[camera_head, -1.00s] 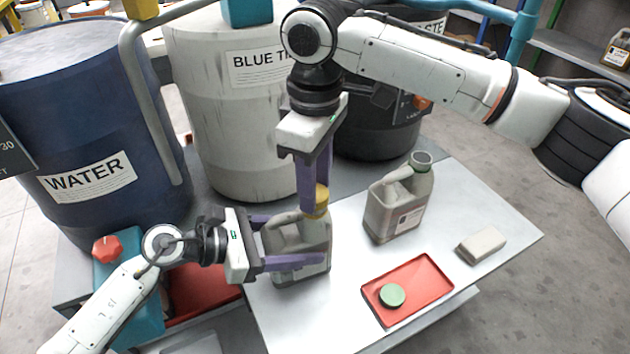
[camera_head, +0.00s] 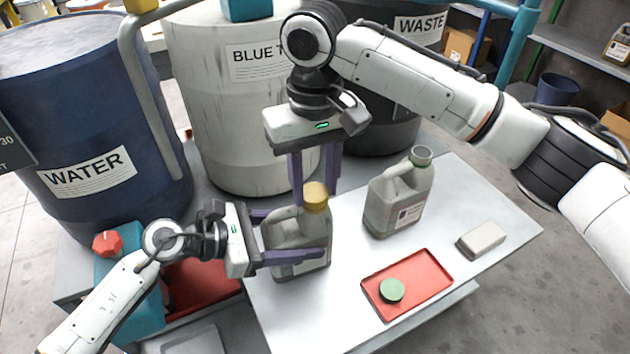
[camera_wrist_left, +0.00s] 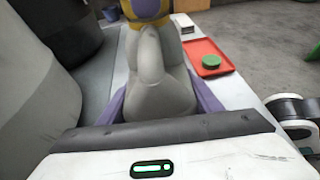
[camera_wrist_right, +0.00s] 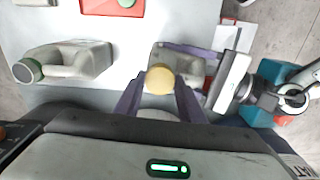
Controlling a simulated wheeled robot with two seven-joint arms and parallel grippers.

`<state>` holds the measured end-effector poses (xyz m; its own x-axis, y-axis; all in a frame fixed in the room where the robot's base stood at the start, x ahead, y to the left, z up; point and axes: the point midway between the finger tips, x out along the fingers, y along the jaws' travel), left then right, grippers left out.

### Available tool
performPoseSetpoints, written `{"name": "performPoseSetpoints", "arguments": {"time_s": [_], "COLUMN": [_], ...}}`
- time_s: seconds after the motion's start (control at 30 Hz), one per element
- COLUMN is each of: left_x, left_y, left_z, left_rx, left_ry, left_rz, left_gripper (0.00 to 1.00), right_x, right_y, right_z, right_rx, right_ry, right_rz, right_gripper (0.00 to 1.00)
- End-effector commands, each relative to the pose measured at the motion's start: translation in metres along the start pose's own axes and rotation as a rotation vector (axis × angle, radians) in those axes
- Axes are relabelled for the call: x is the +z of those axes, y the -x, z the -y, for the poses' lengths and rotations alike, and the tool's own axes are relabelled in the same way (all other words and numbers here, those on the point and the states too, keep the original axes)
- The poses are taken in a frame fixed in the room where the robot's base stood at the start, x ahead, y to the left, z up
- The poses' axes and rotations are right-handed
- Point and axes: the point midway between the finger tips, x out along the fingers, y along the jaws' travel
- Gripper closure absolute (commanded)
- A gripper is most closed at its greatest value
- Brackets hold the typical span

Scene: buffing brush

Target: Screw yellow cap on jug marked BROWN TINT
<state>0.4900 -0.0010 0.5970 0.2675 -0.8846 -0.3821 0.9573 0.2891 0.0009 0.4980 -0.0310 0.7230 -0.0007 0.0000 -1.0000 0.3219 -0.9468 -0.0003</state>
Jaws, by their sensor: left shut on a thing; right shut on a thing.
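A grey jug (camera_head: 285,236) stands at the left end of the metal table, and its label is hidden. My left gripper (camera_head: 293,235) is shut around the jug's body from the left; the same jug shows in the left wrist view (camera_wrist_left: 160,85). The yellow cap (camera_head: 315,194) sits at the jug's mouth. My right gripper (camera_head: 314,190) comes down from above, shut on the cap; its fingers stand either side of the cap (camera_wrist_right: 160,79) in the right wrist view. I cannot tell how tightly the cap is seated.
A second grey jug (camera_head: 378,212) with a green-rimmed open mouth stands to the right. A red tray (camera_head: 425,283) holds a green cap (camera_head: 391,290). A grey block (camera_head: 482,240) lies at the right. Large drums marked WATER (camera_head: 80,130) and BLUE (camera_head: 225,120) stand behind.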

Motion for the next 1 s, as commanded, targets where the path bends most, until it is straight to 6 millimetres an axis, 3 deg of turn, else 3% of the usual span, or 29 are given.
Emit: {"name": "performPoseSetpoints", "arguments": {"time_s": [0.7,0.9,1.0], "left_x": [0.0004,0.0003,0.0003], "left_y": [0.0003,0.0003,0.0003], "left_z": [-0.0008,-0.0008,-0.0008], "left_rx": [0.002,0.002,0.002], "left_ry": [-0.001,-0.001,-0.001], "left_rz": [0.001,0.001,0.0], "left_gripper": [1.0,1.0,1.0], "right_x": [-0.0016,-0.0022,-0.0023], "right_y": [-0.0003,-0.0005,-0.0006], "right_z": [0.0015,0.0013,0.0012], "right_rx": [-0.001,-0.001,-0.002], "right_ry": [-1.717,-2.09,-2.188], "right_rz": [0.0,0.0,0.0], "right_gripper": [0.85,0.85,0.85]}}
